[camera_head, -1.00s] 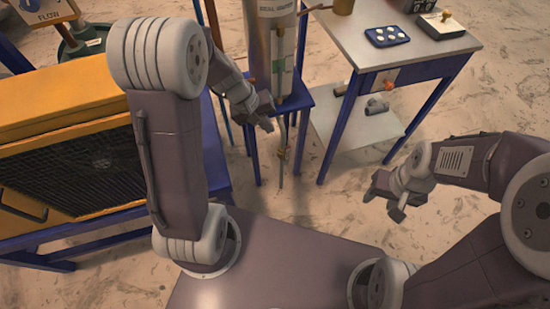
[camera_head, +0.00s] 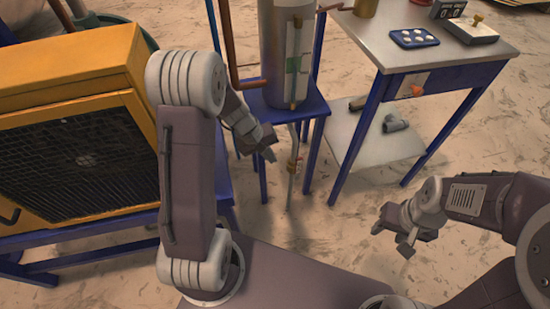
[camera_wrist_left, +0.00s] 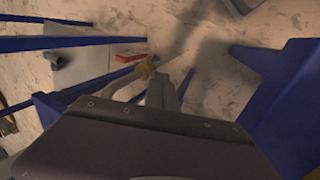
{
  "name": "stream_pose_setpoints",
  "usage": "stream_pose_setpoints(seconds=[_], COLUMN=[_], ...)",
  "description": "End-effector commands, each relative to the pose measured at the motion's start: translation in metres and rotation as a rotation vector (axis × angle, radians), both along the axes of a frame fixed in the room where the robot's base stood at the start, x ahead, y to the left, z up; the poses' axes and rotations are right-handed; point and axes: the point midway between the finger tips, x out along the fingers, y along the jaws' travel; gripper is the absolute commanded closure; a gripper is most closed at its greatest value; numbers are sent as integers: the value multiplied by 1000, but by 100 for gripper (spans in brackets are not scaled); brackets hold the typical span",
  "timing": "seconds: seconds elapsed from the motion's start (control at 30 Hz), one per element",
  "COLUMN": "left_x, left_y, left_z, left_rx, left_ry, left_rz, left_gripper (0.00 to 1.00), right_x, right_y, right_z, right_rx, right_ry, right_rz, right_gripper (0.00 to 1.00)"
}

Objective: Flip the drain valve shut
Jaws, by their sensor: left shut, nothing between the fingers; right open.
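The drain valve (camera_head: 292,166) is a small brass fitting on the thin metal pipe that hangs below the grey cylinder (camera_head: 285,60). My left gripper (camera_head: 270,152) is shut and empty, just left of the valve and slightly above it in the head view. In the left wrist view the shut left fingers (camera_wrist_left: 166,92) point toward the pipe, and the brass valve (camera_wrist_left: 146,68) shows close past their tips. I cannot tell whether they touch. The valve's handle position is unclear. My right gripper (camera_head: 390,232) is open and empty at the lower right, away from the valve.
The cylinder stands on a blue stand (camera_head: 262,101), whose legs flank the pipe. A metal-topped table (camera_head: 425,55) with a lower shelf stands to the right. A yellow-framed grille unit (camera_head: 75,85) is at left. The floor between my right gripper and the pipe is clear.

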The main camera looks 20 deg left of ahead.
Motion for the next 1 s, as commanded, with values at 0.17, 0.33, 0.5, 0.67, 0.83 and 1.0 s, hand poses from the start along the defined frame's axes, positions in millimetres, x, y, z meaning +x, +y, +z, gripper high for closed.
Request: stream_pose_setpoints(seconds=[0.17, 0.33, 0.5, 0.67, 0.83, 1.0], left_x=[8, 18, 32, 36, 37, 37], left_y=[-13, -26, -47, -54, -54, -54], left_z=[-46, -68, -65, -64, -64, -63], left_rx=[-1, 1, 1, 0, 0, 2], left_ry=[3, -2, -1, 0, 0, 1], left_rz=[-2, -5, -4, -1, 0, 0], left_gripper=[100, 100, 100, 100, 100, 100], right_x=[0, 0, 0, 0, 0, 0], right_y=[0, 0, 0, 0, 0, 0], right_z=[-28, -40, -39, -39, -39, -38], right_rx=[0, 0, 0, 0, 0, 0], right_ry=[0, 1, 0, 0, 0, 0], right_rz=[0, 0, 0, 0, 0, 0], right_gripper=[53, 53, 53, 53, 53, 53])
